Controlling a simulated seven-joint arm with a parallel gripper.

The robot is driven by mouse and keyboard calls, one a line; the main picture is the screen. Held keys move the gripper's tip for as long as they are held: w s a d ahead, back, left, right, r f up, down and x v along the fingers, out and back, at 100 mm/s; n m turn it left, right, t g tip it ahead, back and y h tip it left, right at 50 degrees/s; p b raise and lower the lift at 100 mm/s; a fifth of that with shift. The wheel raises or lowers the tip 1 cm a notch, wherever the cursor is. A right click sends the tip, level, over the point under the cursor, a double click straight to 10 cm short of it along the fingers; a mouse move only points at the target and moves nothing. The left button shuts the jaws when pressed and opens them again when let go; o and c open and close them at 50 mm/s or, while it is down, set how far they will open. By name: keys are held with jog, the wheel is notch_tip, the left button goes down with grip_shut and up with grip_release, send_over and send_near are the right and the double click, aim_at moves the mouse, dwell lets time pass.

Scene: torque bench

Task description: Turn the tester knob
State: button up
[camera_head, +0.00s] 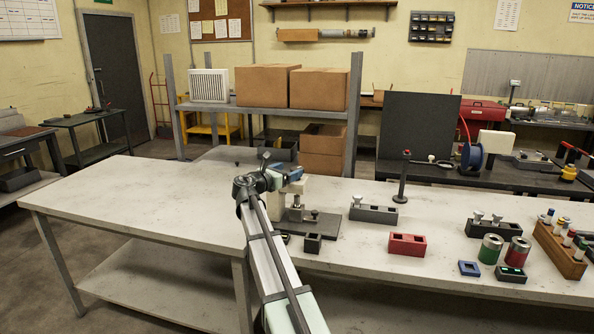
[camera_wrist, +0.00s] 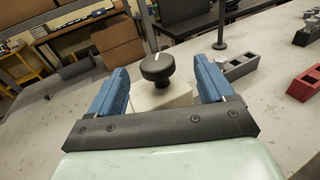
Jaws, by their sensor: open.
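The tester knob (camera_wrist: 157,68) is a black round knob with a white mark on top. In the wrist view it stands on a pale tester block (camera_wrist: 162,97), between and beyond my two blue fingers. My gripper (camera_wrist: 162,88) is open, with a clear gap on both sides of the knob and no visible contact. In the head view my gripper (camera_head: 284,172) is over the pale tester head (camera_head: 296,187), which rises from a dark base plate (camera_head: 322,226). The knob cannot be made out there behind my gripper.
To the right on the bench (camera_head: 130,200) are a grey block with pegs (camera_head: 373,214), a red block (camera_head: 407,244), cans (camera_head: 490,249) and a wooden rack (camera_head: 560,250). A dark post (camera_head: 403,180) stands behind. The bench's left side is clear.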

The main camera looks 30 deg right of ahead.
aim_at(297, 168)
jog(key=s+a+f+n+t+y, duration=0.2)
jog(key=s+a+n+t, duration=0.1)
jog(key=s+a+t, duration=0.15)
jog(key=shift+g, duration=0.25)
jog(key=x, duration=1.3)
jog(key=shift+d+r, duration=0.15)
jog(key=shift+r, duration=0.15)
jog(key=shift+c, duration=0.3)
jog(key=c, duration=0.9)
jog(key=shift+w+h, duration=0.1)
jog(key=shift+h, duration=0.2)
